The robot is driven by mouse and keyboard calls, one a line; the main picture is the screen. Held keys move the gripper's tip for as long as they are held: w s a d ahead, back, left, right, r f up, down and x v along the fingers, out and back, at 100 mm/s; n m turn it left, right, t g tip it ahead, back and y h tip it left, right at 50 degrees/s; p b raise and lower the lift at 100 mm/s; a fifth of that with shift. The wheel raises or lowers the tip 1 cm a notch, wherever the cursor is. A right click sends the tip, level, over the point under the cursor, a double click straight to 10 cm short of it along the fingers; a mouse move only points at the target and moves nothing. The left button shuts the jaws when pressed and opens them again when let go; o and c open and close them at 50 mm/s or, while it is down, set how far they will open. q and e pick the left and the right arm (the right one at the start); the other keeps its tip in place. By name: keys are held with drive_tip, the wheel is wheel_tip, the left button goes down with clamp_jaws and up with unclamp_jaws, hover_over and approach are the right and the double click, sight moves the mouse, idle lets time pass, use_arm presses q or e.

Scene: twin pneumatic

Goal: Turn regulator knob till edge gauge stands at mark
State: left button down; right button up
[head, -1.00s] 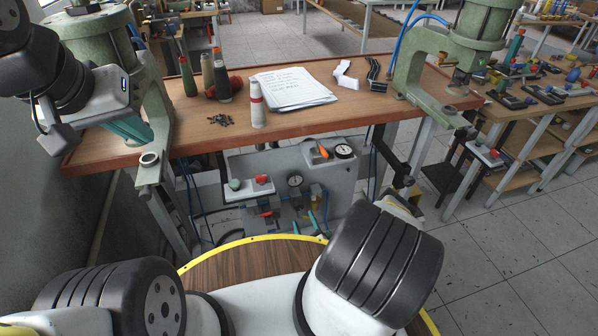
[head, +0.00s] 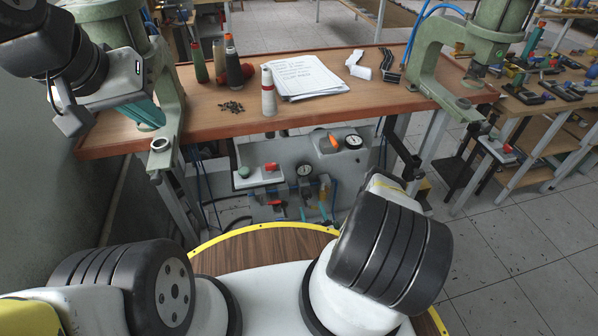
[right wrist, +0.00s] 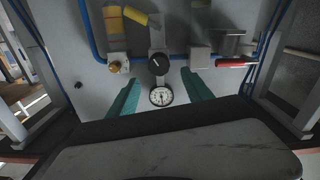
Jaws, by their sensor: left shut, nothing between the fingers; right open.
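The edge gauge (head: 353,142) is a round white dial by the bench's front edge, beside an orange piece (head: 334,142). A second dial (head: 304,170) sits lower on the grey panel and shows in the right wrist view (right wrist: 161,96). The black regulator knob (right wrist: 158,63) is next to that dial. My right gripper (right wrist: 161,93) is open, its teal fingers on either side of the lower dial in the wrist view. Contact cannot be told. It appears small before the panel in the head view (head: 314,212). My left gripper (head: 147,114) is shut and empty by the left press.
The bench (head: 210,110) carries cones, papers (head: 305,78) and small dark parts. Green presses stand at its left and right (head: 440,60). Red levers, yellow parts and blue tubing lie around the knob.

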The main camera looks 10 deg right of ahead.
sight(307, 197)
drive_tip(key=shift+n, duration=0.5)
drive_tip(key=w, duration=0.7)
drive_tip(key=shift+w+a, duration=0.15)
drive_tip(key=shift+w, duration=0.25)
